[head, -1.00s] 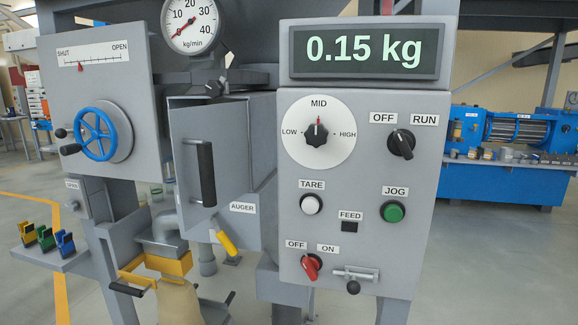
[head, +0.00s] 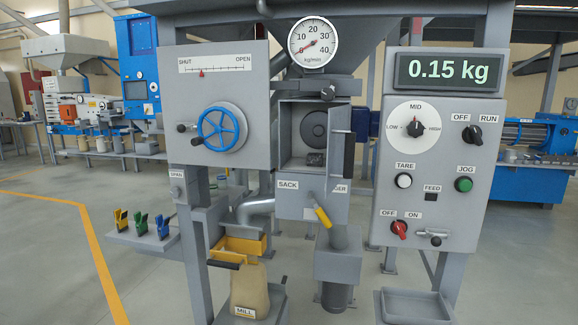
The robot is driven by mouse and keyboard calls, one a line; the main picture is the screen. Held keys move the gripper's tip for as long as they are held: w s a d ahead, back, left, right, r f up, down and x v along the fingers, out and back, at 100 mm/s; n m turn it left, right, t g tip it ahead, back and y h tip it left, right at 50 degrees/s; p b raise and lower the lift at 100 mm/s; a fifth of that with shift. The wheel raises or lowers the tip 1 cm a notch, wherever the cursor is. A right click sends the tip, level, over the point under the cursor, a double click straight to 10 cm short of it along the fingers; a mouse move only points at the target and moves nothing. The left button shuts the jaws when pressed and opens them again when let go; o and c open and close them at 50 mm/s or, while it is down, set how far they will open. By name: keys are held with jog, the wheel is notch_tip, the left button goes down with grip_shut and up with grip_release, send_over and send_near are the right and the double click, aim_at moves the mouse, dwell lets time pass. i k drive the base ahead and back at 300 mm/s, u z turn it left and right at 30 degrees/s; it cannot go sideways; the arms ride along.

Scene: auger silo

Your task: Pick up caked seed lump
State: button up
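A dark grey lump (head: 315,159), which looks like the caked seed lump, sits at the bottom of the opening of the auger box (head: 292,205). The box's door (head: 349,157) stands open, swung out on the right side with its black handle. A dark round part (head: 314,129) shows on the back wall inside, above the lump. My gripper is not in view.
A yellow-ended lever (head: 322,216) sticks out below the opening. The control panel (head: 440,215) stands to the right, with a grey tray (head: 416,306) below it. A sack (head: 250,290) hangs at lower left. Coloured clips (head: 141,224) stand on a side shelf. Floor at left is clear.

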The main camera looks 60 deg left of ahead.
aim_at(313, 159)
jog(key=u, duration=2.2)
jog(key=i, duration=0.5)
jog(key=u, duration=1.4)
jog(key=i, duration=2.05)
jog(key=z, duration=3.65)
